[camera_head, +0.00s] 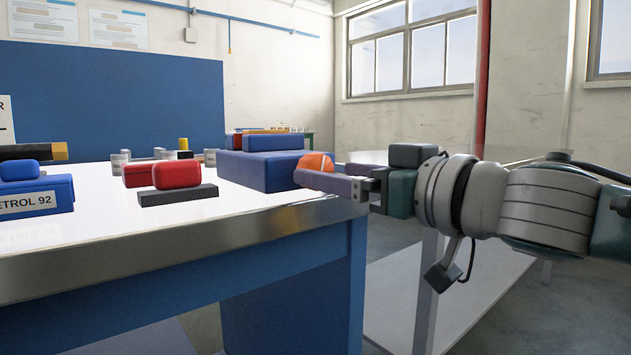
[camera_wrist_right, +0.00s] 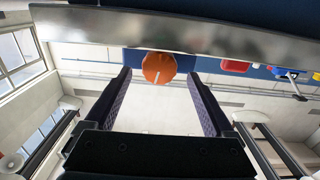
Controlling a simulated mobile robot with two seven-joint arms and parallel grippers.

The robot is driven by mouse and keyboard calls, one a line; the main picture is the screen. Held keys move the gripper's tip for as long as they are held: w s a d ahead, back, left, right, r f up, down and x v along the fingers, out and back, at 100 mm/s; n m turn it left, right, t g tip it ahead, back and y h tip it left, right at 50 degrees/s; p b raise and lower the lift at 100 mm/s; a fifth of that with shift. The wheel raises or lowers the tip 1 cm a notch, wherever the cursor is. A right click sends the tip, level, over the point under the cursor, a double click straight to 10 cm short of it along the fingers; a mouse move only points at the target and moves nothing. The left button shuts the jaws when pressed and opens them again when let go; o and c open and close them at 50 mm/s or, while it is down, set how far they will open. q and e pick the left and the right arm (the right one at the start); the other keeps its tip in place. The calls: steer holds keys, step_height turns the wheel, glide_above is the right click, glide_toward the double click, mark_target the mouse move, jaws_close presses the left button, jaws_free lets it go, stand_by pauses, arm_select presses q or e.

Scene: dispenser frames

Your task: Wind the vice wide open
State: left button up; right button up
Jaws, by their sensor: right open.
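The vice (camera_head: 262,172) is a blue block-shaped body at the right end of the white-topped bench in the head view, with a smaller blue block (camera_head: 272,142) above it. An orange knob (camera_head: 314,161) is at its right end. My right gripper (camera_head: 322,182) comes in from the right; its near finger covers the lower part of the knob. In the right wrist view the knob (camera_wrist_right: 158,68), faceted with a pale mark, appears between the open fingertips, with a gap on both sides. My left gripper is not in view.
The bench's metal edge (camera_head: 160,253) runs along the front. Left of the vice are a red block (camera_head: 176,174) on a dark ribbed strip (camera_head: 177,195) and a blue item labelled "PETROL 92" (camera_head: 38,198). Small cylinders stand behind. The front bench top is clear.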

steer(key=shift+x, duration=1.05)
